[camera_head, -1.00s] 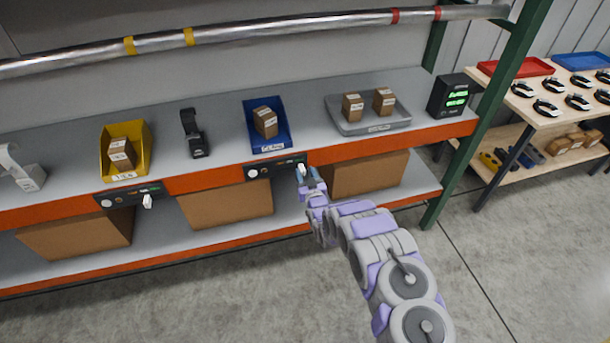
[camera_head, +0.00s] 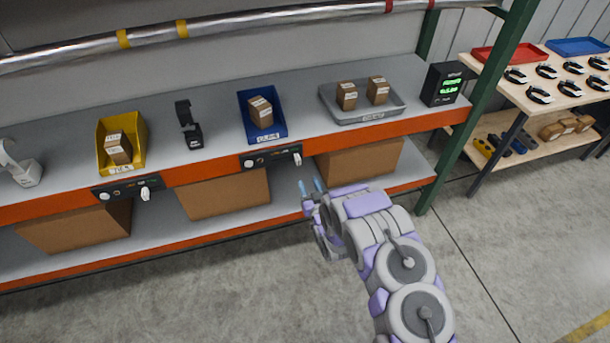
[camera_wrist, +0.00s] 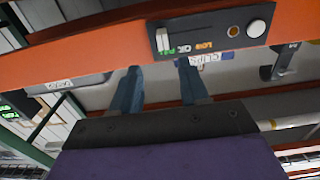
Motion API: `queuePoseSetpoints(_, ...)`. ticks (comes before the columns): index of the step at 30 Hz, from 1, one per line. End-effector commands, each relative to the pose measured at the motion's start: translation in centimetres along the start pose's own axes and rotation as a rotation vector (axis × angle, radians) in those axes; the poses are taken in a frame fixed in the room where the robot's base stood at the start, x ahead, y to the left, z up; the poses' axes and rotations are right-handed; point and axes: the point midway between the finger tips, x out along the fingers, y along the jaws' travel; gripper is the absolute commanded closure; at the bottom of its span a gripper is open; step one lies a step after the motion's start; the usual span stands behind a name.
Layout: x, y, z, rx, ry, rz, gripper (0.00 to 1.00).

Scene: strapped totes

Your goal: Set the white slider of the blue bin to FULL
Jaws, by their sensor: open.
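The blue bin (camera_head: 280,128) holds a small brown box and stands on the grey shelf. Below it, a dark panel (camera_head: 258,162) on the orange shelf edge carries the white slider (camera_head: 297,158), at the panel's right end. In the wrist view, which is upside down, the slider (camera_wrist: 162,40) sits at the left end of its slot, beside the green label that looks like FULL. My gripper (camera_head: 311,193) is open and empty, below and in front of the slider. In the wrist view its two blue fingers (camera_wrist: 160,68) are apart, with no contact with the slider visible.
A yellow bin (camera_head: 103,150) has its own panel and white slider (camera_head: 145,193) to the left. A grey tray (camera_head: 340,115) with two boxes and a dark display (camera_head: 442,84) with green text stand to the right. Cardboard boxes (camera_head: 228,196) fill the lower shelf. The floor in front is clear.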

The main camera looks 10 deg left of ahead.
Motion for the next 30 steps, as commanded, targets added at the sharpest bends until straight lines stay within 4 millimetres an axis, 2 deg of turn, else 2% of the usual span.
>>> queuePoseSetpoints(4, -2.6, 0.0, 0.0, -0.001, -0.006, 0.0, 0.55)
queuePoseSetpoints(12, -5.8, 0.0, 0.1, -0.001, -0.001, 0.001, 0.55)
queuePoseSetpoints(18, -6.5, 0.0, 0.0, -0.001, 0.001, 0.001, 0.55)
queuePoseSetpoints(30, -6.5, 0.0, 0.1, -0.001, 0.001, 0.001, 0.55)
